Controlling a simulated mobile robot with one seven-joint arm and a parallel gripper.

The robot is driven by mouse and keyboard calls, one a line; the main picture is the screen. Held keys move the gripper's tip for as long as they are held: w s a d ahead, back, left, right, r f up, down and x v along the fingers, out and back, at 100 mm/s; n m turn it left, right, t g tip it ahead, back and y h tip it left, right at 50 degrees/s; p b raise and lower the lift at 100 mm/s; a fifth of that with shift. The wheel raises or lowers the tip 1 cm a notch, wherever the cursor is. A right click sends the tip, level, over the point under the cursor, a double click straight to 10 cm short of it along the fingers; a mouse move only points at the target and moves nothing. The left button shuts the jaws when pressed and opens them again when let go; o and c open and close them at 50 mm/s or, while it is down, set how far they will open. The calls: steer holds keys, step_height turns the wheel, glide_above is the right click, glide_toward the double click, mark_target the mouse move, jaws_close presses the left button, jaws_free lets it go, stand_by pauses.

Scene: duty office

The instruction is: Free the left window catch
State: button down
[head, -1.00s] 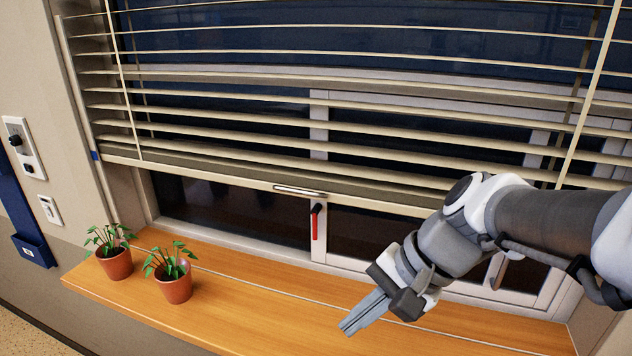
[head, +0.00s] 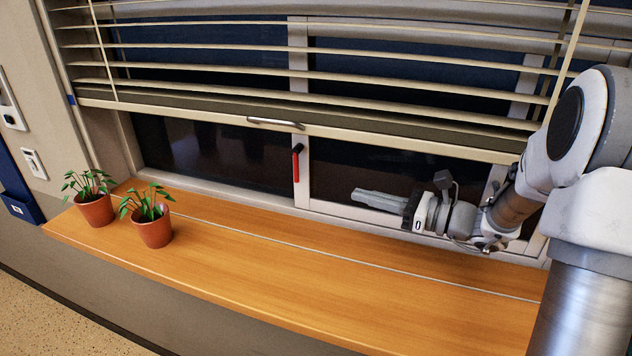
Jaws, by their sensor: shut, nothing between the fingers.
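The left window catch (head: 296,163) is a red handle with a dark top. It hangs down on the white window post, just under the blind's bottom rail. My gripper (head: 354,197) is shut and empty, above the sill. It lies to the right of the catch and a little lower, pointing left, with a clear gap between them in the picture. Another catch further right cannot be made out behind my arm.
The blind (head: 200,103) hangs half lowered, with a metal handle (head: 276,123) on its bottom rail just above the catch. Two potted plants (head: 95,210) (head: 152,228) stand at the left of the wooden sill (head: 330,280). The sill's middle is clear.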

steer(key=shift+w+d+f+m+t, duration=0.3)
steer(key=shift+w+d+m, duration=0.15)
steer(key=shift+d, duration=0.1)
steer(key=shift+a, duration=0.1)
steer(key=x, duration=1.4)
steer(key=shift+p, duration=0.35)
steer(key=shift+f+b, duration=0.15)
steer(key=shift+b, duration=0.4)
